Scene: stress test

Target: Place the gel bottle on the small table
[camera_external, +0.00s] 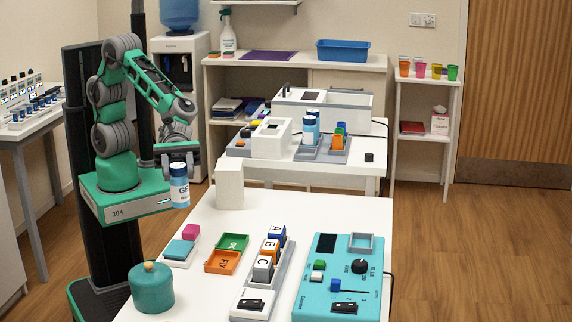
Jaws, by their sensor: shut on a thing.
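The gel bottle (180,188) is white and blue with a "GEL" label. It hangs upright below my gripper (178,160), which is shut on its top. The bottle is beside the left edge of the white front table (330,204), and I cannot tell whether it is over the tabletop. Which table is the small table is not clear. A small white table (425,82) with several coloured cups stands at the back right, far from my gripper.
The front table holds a white block (229,185), a teal pot (151,287), a green tray (232,243), an orange tray (222,262), a lettered-block rack (268,265) and a turquoise control panel (340,280). A second table (365,168) behind holds boxes and bottles. Open wooden floor lies right.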

